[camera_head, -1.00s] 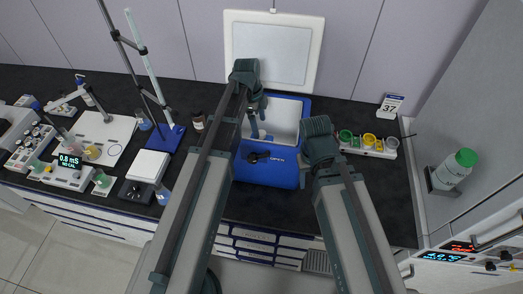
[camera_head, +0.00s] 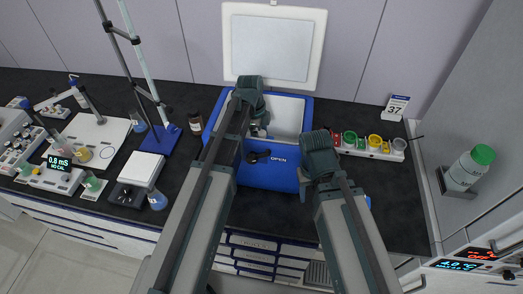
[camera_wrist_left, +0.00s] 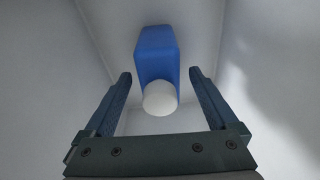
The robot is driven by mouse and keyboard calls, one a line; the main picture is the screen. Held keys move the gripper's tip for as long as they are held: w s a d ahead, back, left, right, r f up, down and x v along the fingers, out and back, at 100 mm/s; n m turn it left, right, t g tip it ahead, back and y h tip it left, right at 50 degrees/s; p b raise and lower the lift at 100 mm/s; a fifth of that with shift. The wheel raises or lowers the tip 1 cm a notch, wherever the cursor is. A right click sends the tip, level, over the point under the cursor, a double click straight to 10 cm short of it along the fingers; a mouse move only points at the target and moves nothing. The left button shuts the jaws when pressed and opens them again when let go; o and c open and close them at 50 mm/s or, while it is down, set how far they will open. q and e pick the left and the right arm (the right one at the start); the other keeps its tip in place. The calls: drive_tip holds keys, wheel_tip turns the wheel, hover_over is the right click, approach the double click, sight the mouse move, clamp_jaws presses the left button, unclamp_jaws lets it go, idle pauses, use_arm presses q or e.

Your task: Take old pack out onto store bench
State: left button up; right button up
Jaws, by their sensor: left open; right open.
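The blue cool box (camera_head: 268,176) stands on the dark bench with its white-lined lid (camera_head: 272,46) raised. In the left wrist view, a blue pack (camera_wrist_left: 157,52) with a round white cap (camera_wrist_left: 160,98) stands inside the white walls, ahead of and between the open fingers of my left gripper (camera_wrist_left: 160,82). The fingers do not appear to touch it. In the head view my left gripper (camera_head: 259,130) reaches into the box's opening and its wrist hides part of it. My right gripper (camera_head: 305,180) is open at the box's front right corner, its fingers mostly hidden.
A rack of coloured cups (camera_head: 372,145) and a calendar reading 37 (camera_head: 396,104) stand right of the box. A small blue thing (camera_head: 367,201) shows partly behind my right arm. A brown bottle (camera_head: 196,123), stand and scale (camera_head: 136,172) are at left.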

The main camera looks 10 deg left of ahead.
use_arm(q)
drive_tip(key=shift+r, duration=0.1)
clamp_jaws()
idle(0.3)
drive_tip(key=shift+r, duration=0.1)
wheel_tip(320, 180, up, 10)
drive_tip(key=p, duration=1)
